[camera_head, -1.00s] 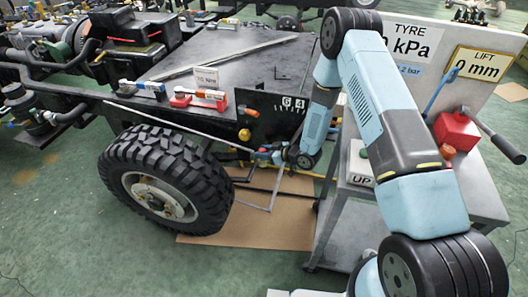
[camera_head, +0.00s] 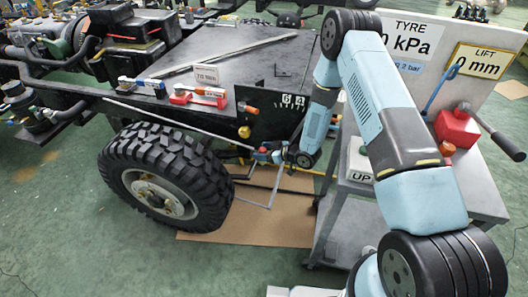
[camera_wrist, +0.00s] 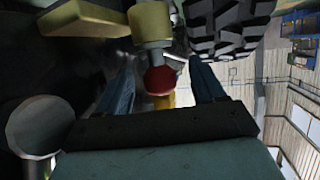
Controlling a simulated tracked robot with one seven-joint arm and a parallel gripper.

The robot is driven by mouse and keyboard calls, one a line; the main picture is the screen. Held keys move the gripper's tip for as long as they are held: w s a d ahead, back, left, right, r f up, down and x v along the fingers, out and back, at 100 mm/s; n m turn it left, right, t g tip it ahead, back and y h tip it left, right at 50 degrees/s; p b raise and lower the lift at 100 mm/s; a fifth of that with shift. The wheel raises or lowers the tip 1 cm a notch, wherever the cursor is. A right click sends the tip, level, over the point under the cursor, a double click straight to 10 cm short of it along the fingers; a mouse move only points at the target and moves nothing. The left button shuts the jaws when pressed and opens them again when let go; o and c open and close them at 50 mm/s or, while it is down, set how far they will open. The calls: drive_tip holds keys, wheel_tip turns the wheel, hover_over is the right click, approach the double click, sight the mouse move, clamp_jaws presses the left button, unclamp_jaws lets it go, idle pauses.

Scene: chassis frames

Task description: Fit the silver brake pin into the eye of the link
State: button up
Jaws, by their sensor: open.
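My gripper (camera_head: 266,155) is low behind the wheel, small in the head view. In the wrist view its two fingers (camera_wrist: 161,72) stand apart. A red rounded knob (camera_wrist: 160,80) shows between them, with a short silver shank (camera_wrist: 154,56) and a yellow cylinder (camera_wrist: 150,22) above it. I cannot tell whether a finger touches the knob. I cannot tell whether this silver shank is the brake pin. The eye of the link cannot be made out in either view.
The black tyre (camera_head: 165,180) stands left of my gripper and also shows in the wrist view (camera_wrist: 228,25). A pale round metal part (camera_wrist: 40,126) is at left there. The chassis deck (camera_head: 240,65) is above; a grey cart (camera_head: 345,215) stands right. Cardboard (camera_head: 240,228) lies on the floor.

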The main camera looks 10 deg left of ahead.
drive_tip(key=shift+r, duration=0.5)
wheel_tip(320, 180, up, 2)
drive_tip(key=shift+s+d+r, duration=0.1)
drive_tip(key=shift+s+r, duration=0.05)
drive_tip(key=shift+r, duration=0.1)
drive_tip(key=s+d+r, duration=0.5)
drive_tip(key=s+r, duration=0.4)
drive_tip(key=s, duration=0.3)
drive_tip(key=shift+s+d+r, duration=0.15)
drive_tip(key=shift+s+d, duration=0.05)
drive_tip(key=shift+d, duration=0.2)
drive_tip(key=shift+w+r, duration=0.1)
